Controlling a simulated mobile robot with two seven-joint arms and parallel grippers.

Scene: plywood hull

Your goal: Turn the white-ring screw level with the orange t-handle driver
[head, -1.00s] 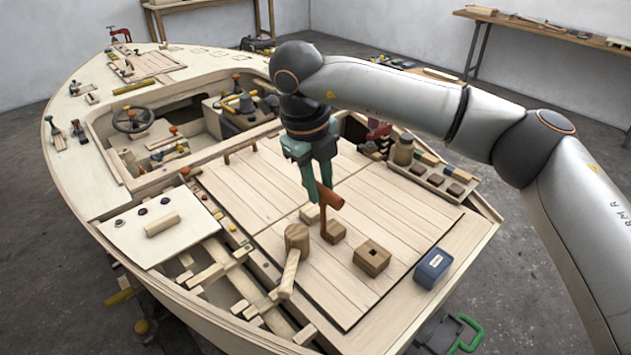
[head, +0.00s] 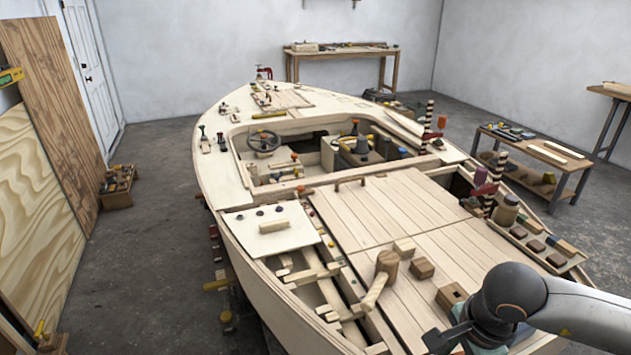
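My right gripper (head: 452,338) is at the bottom edge, right of centre, over the near end of the deck. Only its dark upper part shows; its fingertips are cut off by the frame, so I cannot see whether it holds anything. The orange t-handle driver cannot be made out in this view. A pale panel (head: 246,238) on the boat's left side carries several small dark and coloured screw heads (head: 260,213) along its far edge. They are too small to tell which has a white ring. My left gripper is out of view.
A wooden mallet (head: 387,264) and small wood blocks (head: 422,268) lie on the plank deck (head: 385,210). A tray (head: 572,262) of blocks and a jar sits on the right side. Striped posts (head: 428,115) stand behind it.

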